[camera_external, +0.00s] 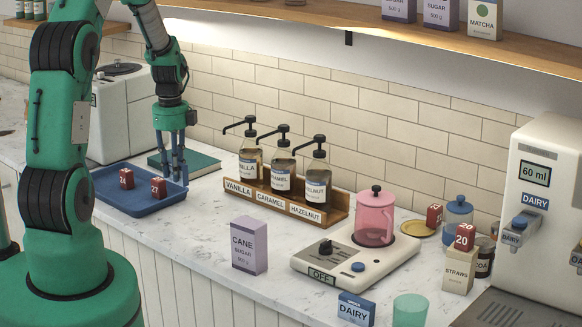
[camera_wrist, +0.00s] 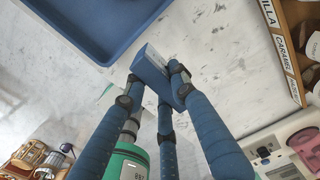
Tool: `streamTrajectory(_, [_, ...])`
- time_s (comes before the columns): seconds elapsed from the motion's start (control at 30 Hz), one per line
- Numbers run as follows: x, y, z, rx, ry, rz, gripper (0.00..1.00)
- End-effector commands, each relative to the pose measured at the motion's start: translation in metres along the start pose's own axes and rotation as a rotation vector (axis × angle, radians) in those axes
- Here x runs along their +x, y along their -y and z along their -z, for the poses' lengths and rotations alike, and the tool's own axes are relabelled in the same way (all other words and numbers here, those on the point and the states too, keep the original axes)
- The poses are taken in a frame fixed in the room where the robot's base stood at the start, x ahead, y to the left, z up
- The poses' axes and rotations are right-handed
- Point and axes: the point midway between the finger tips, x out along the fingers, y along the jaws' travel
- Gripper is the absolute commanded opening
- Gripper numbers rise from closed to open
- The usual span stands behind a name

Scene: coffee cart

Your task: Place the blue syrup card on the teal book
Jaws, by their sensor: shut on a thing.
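My gripper (camera_external: 178,170) hangs with its fingers down at the right end of the blue tray, in front of the teal book. In the wrist view my gripper (camera_wrist: 157,78) is shut on a small blue block-like card (camera_wrist: 149,63) with a pale face; its print is unreadable. I take it for the blue syrup card. In the external view it is hardly distinguishable from the blue fingers. The teal book (camera_external: 203,162) lies flat on the counter against the tiled wall, partly hidden by my gripper. Nothing is seen on its visible part.
The blue tray (camera_external: 112,196) holds two red blocks, one of them a nearer red block (camera_external: 158,188). The syrup rack (camera_external: 335,216) with three pump bottles stands right of the book. A cane sugar box (camera_external: 249,246) stands nearer the front. A white machine (camera_external: 124,120) is behind the tray.

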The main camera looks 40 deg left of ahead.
Motion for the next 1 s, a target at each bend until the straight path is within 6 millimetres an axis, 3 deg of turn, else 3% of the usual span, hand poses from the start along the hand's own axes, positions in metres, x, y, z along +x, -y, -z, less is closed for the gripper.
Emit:
streamTrajectory(0.6, [0.014,0.071,-0.093,-0.001,0.000,0.000,0.00])
streamTrajectory(1.0, [0.019,0.084,-0.113,-0.001,0.000,0.002,0.00])
